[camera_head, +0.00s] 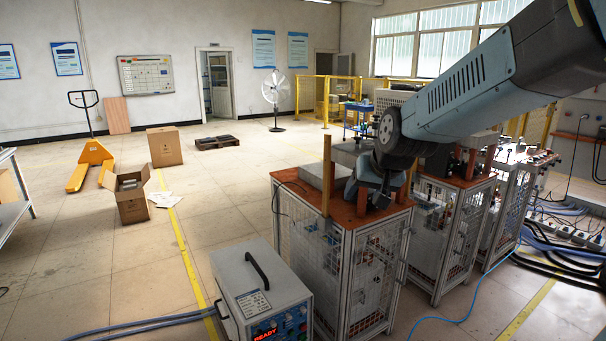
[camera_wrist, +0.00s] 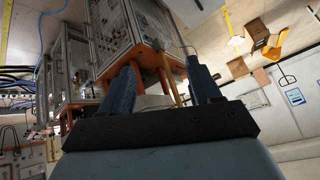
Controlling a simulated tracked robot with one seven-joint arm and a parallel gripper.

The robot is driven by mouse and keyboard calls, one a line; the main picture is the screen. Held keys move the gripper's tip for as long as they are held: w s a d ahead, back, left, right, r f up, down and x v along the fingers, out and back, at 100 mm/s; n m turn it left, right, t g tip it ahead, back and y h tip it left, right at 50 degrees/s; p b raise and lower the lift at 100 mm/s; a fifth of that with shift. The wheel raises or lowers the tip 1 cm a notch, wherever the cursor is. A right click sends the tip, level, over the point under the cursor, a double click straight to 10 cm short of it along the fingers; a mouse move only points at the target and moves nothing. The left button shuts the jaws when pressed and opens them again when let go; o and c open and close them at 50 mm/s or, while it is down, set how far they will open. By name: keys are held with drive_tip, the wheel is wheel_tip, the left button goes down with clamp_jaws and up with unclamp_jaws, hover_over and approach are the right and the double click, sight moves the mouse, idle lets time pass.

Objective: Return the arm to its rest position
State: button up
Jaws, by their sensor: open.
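My arm (camera_head: 470,95) reaches in from the upper right of the head view. My gripper (camera_head: 372,190) is at its lower end, over the orange-topped metal cage cabinet (camera_head: 345,228). In the wrist view my gripper (camera_wrist: 163,85) shows two blue fingers spread apart, with no object held between them. A grey block (camera_head: 325,172) and an upright wooden post (camera_head: 326,178) are on the cabinet top beside the gripper. Whether the gripper touches the top cannot be told. The fingertips are partly hidden in the head view.
A power unit (camera_head: 262,300) with a lit red READY display stands in front of the cabinet. More cage cabinets (camera_head: 450,220) stand to the right, with cables (camera_head: 560,225) on the floor. A yellow pallet jack (camera_head: 92,165) and open carton (camera_head: 130,195) are left. Floor between is clear.

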drive_tip(key=s+d+r+h, duration=0.1)
drive_tip(key=s+d, duration=0.3)
drive_tip(key=s, duration=0.6)
drive_tip(key=s+d+r+g+h, duration=0.1)
drive_tip(key=s+d, duration=0.4)
drive_tip(key=s, duration=0.6)
drive_tip(key=shift+d+r, duration=0.2)
drive_tip(key=shift+d, duration=0.05)
drive_tip(key=shift+s, duration=0.1)
